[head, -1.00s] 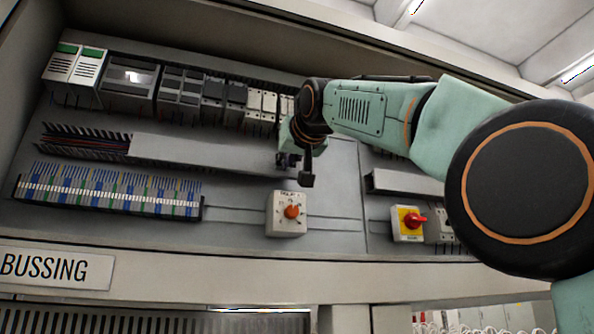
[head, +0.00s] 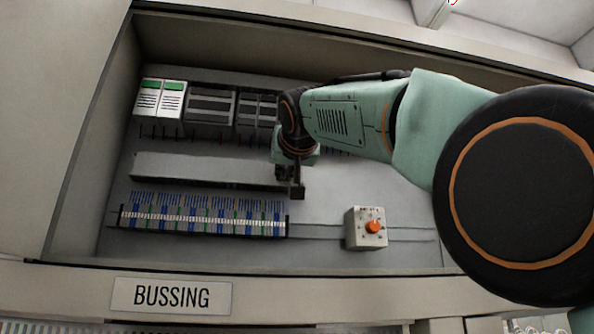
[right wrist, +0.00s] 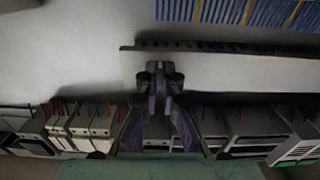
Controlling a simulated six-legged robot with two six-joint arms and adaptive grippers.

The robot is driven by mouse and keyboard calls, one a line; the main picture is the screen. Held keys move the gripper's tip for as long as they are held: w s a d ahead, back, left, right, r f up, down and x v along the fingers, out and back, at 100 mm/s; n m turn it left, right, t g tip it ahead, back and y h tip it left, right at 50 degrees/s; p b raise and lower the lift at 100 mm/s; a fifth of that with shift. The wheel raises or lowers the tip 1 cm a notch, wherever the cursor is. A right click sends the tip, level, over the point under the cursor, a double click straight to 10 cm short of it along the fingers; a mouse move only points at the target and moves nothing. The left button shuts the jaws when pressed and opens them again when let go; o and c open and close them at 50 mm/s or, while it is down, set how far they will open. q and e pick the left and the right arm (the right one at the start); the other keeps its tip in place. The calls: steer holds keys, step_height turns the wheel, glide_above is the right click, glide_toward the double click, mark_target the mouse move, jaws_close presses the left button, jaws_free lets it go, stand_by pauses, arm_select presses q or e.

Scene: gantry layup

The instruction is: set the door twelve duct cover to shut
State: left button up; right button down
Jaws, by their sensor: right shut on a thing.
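The duct cover (head: 205,171) is a long pale grey strip in the cabinet, between the upper row of devices and the terminal strip. In the head view no open slots or wires show at its left end. My right gripper (head: 295,186) is at the cover's right end. In the right wrist view the cover (right wrist: 235,70) runs to the right from near the left-centre, and my right gripper (right wrist: 160,78) is shut on it near that end. The exact grip is partly hidden by the fingers. My left gripper is not in view. No door number is legible.
Blue-and-white terminals (head: 200,218) line the rail below the cover. Modules (head: 208,106) stand above it. A grey box with an orange knob (head: 374,227) sits to the lower right. A BUSSING plate (head: 171,296) is on the lower frame.

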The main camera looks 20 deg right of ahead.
steer(key=shift+a+r, duration=0.35)
steer(key=shift+a, duration=0.3)
steer(key=c, duration=1.5)
jaws_free()
steer(key=shift+a+f, duration=0.15)
steer(key=shift+a, duration=0.1)
steer(key=shift+w+d+f, duration=0.1)
steer(key=shift+d+f, duration=0.05)
steer(key=shift+d, duration=0.15)
